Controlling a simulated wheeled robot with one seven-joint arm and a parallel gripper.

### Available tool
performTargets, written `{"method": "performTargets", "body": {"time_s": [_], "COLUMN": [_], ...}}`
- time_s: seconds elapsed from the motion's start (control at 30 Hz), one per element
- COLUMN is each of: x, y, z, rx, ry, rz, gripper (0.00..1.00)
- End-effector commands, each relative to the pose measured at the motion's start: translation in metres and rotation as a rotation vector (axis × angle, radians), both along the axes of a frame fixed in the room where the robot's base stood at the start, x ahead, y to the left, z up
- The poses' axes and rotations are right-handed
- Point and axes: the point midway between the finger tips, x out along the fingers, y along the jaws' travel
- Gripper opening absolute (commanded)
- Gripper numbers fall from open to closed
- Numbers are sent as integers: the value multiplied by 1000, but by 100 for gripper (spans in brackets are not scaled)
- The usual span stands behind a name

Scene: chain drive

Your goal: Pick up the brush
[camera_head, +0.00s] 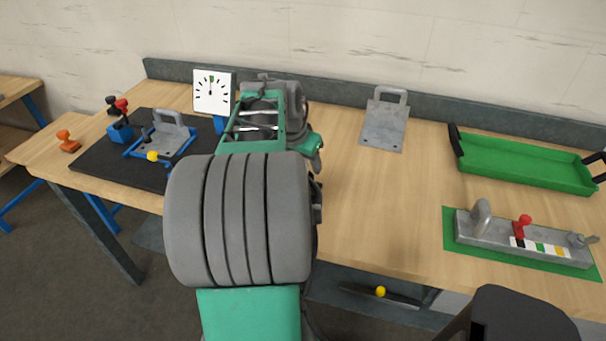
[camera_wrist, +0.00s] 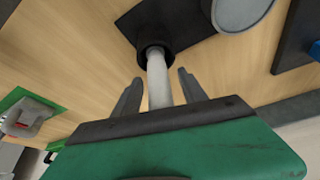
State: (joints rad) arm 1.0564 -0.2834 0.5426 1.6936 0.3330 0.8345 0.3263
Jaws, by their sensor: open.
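In the wrist view, a pale grey rod, which looks like the brush's handle (camera_wrist: 158,82), stands between the two dark fingers of my gripper (camera_wrist: 160,88). The gripper is open, with a gap visible on both sides of the handle. The handle's far end meets a round black collar (camera_wrist: 150,50) beside a flat dark piece (camera_wrist: 178,22); I cannot tell whether these belong to the brush or to a holder. In the head view my own arm covers the brush and my fingertips.
A round grey object (camera_wrist: 240,10) lies close beside the dark piece. On the wooden bench (camera_head: 355,205) are a white dial (camera_head: 212,92), a grey plate with a handle (camera_head: 384,122), a green tray (camera_head: 525,163) and a fixture with a red knob (camera_head: 522,226). A black mat (camera_head: 95,160) lies left.

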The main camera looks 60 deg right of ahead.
Motion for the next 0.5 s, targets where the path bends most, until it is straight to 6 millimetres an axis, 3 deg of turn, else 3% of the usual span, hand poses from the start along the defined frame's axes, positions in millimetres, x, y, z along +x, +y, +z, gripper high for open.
{"method": "performTargets", "body": {"time_s": [0.17,0.5], "x": [0,0], "y": [0,0], "z": [0,0], "rx": [0,0], "ry": [-1,-1], "rz": [0,1], "gripper": [48,20]}}
